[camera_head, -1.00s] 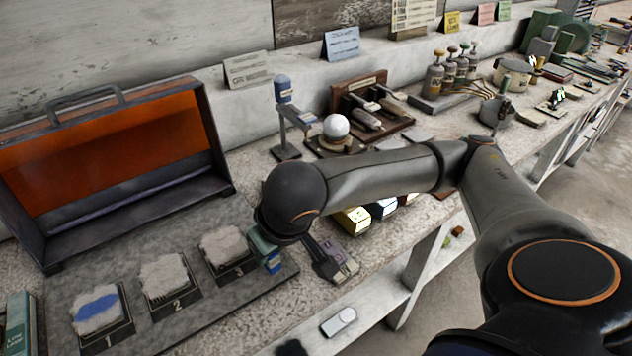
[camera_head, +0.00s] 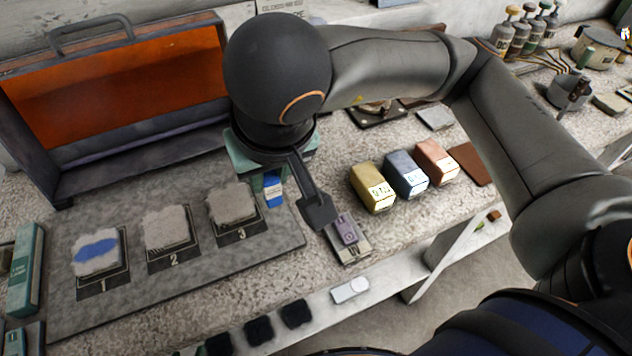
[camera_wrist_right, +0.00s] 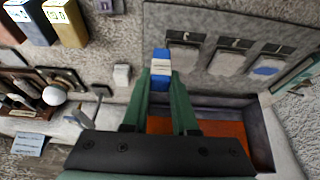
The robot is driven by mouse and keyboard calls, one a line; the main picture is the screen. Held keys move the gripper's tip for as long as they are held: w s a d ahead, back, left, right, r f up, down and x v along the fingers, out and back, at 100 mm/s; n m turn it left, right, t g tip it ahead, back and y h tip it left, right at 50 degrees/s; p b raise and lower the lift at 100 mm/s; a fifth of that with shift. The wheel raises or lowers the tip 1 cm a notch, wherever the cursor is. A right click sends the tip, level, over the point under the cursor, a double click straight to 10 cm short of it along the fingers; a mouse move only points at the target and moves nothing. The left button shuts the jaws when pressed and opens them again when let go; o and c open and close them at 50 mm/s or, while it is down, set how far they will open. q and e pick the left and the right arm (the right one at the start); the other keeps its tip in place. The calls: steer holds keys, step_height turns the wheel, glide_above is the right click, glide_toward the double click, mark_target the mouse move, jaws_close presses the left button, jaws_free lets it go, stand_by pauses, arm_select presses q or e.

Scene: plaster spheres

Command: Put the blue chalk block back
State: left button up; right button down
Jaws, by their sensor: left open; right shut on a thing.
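The blue chalk block (camera_head: 272,188), blue with a white band, is in my right gripper (camera_head: 270,176), just right of the plaster sample marked 3 (camera_head: 233,203). In the wrist view the block (camera_wrist_right: 161,72) sits between the two green fingers of the right gripper (camera_wrist_right: 160,80), which are shut on it. Whether it touches the surface below is unclear. A yellow box (camera_head: 372,187), a blue-grey box (camera_head: 406,175) and a red-brown box (camera_head: 436,162), with white labels, stand in a row to the right. My left gripper is not in view.
The grey board (camera_head: 190,278) bears samples 1 (camera_head: 97,254), with a blue patch, and 2 (camera_head: 168,232). An open orange-lined case (camera_head: 120,100) stands behind. A small purple-topped device (camera_head: 347,238) lies between board and boxes. Dark pads (camera_head: 258,330) lie on a lower ledge.

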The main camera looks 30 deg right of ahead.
steer(key=w+d+f, duration=0.2)
steer(key=d+f, duration=0.1)
steer(key=w+d+f+b, duration=0.1)
steer(key=w+d+f, duration=0.1)
steer(key=w+d, duration=0.1)
steer(key=w+d+f+b, duration=0.1)
steer(key=w+d+f, duration=0.1)
steer(key=d+f, duration=0.1)
steer(key=shift+w+d+f, duration=0.2)
steer(key=shift+d+f, duration=0.1)
steer(key=shift+d, duration=0.3)
steer(key=shift+w+d+f, duration=0.1)
steer(key=shift+f, duration=0.05)
steer(key=f, duration=0.3)
steer(key=shift+w+d+f, duration=0.2)
steer(key=shift+d+f, duration=0.05)
steer(key=shift+f, duration=0.05)
arm_select(q)
steer(key=shift+w+d+f, duration=0.25)
steer(key=shift+d+f, duration=0.4)
arm_select(e)
steer(key=shift+f, duration=0.15)
arm_select(q)
steer(key=shift+f, duration=0.1)
